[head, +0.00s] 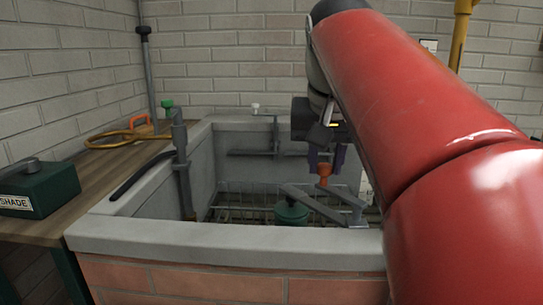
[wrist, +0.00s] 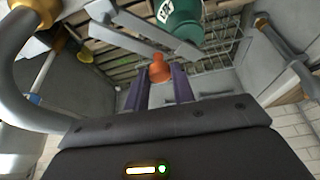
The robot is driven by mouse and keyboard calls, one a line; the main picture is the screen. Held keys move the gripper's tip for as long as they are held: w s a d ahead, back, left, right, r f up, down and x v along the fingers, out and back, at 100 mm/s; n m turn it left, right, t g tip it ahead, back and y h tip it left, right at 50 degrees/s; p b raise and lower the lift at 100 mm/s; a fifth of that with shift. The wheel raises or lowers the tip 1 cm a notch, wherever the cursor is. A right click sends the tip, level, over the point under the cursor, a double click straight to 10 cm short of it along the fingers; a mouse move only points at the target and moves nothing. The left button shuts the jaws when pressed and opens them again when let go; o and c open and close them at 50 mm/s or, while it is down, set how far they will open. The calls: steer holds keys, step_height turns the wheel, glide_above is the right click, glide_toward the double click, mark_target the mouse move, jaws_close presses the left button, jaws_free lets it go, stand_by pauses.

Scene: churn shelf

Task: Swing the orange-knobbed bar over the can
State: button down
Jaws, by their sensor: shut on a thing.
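A grey bar (head: 313,205) with an orange knob (head: 323,172) lies at the right inside the stone trough. My gripper (head: 323,163) reaches down from above and is shut on the orange knob. In the wrist view the knob (wrist: 159,68) sits between the two purple fingers, and the grey bar (wrist: 160,36) runs just beyond it. The green can (head: 291,213) stands on the wire rack, close beside the bar's left part. In the wrist view the can (wrist: 181,20) shows a white label and is cut by the top edge.
The stone trough (head: 230,238) has a wire rack (head: 240,203) on its floor. A grey upright pipe with a green knob (head: 167,104) stands at its left. A wooden counter (head: 85,185) holds a green box (head: 40,190) and a yellow hose (head: 118,140).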

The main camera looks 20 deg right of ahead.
steer(key=shift+r, duration=0.1)
steer(key=c, duration=1.2)
jaws_free()
steer(key=v, duration=0.7)
steer(key=shift+s+a+r, duration=0.1)
steer(key=shift+s+r, duration=0.05)
steer(key=shift+r, duration=0.15)
